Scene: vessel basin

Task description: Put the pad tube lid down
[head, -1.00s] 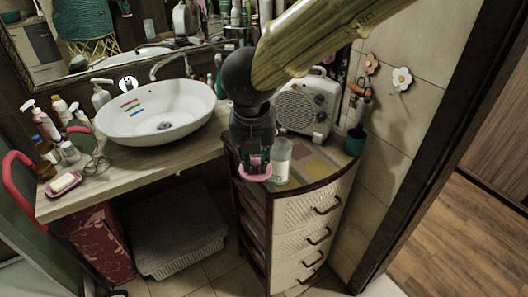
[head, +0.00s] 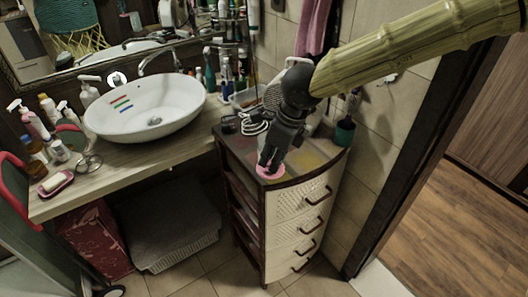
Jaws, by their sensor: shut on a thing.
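The pad tube lid (head: 268,173) is a round pink piece at the front left corner of the drawer cabinet top (head: 318,155). My gripper (head: 269,163) points down from above and is shut on the lid. The lid is at the height of the cabinet top or just above it; I cannot tell whether it touches. The clear tube is not plainly seen; my gripper and arm cover much of the cabinet top behind.
A white heater (head: 272,96) stands at the back of the cabinet, partly hidden by my arm. A teal cup (head: 344,132) is at the right edge. The sink (head: 150,120) and counter are left. Bare top shows right of my gripper.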

